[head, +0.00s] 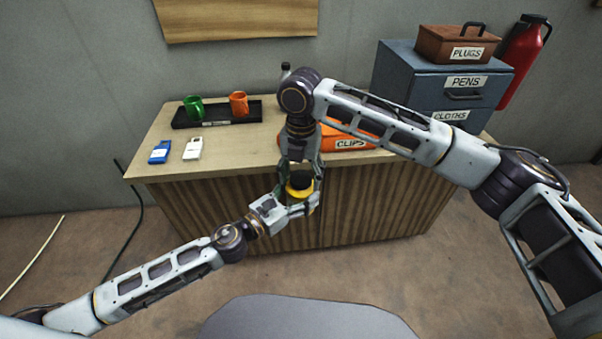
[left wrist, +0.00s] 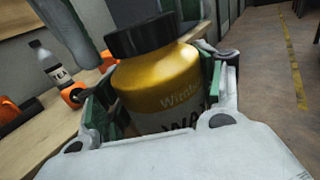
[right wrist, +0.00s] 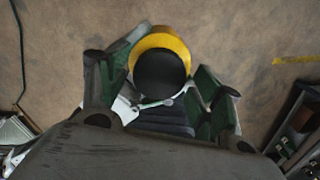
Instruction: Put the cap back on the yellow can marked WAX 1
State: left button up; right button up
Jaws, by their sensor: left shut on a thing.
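The yellow can (head: 299,194) is held upright in front of the cabinet by my left gripper (head: 297,202), which is shut around its body. My right gripper (head: 301,165) points down from above. In the right wrist view its fingers stand apart on either side of the cap (right wrist: 159,77), with a visible gap on the right.
The cabinet top (head: 235,152) behind holds a black tray (head: 218,116) with green and orange mugs, blue and white small items, and an orange CLIPS box (head: 345,138). Blue drawers (head: 440,85) stand at the right. The floor left of the cabinet is mostly clear.

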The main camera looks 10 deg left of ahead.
jog(key=c, duration=0.9)
jog(key=shift+m, duration=0.3)
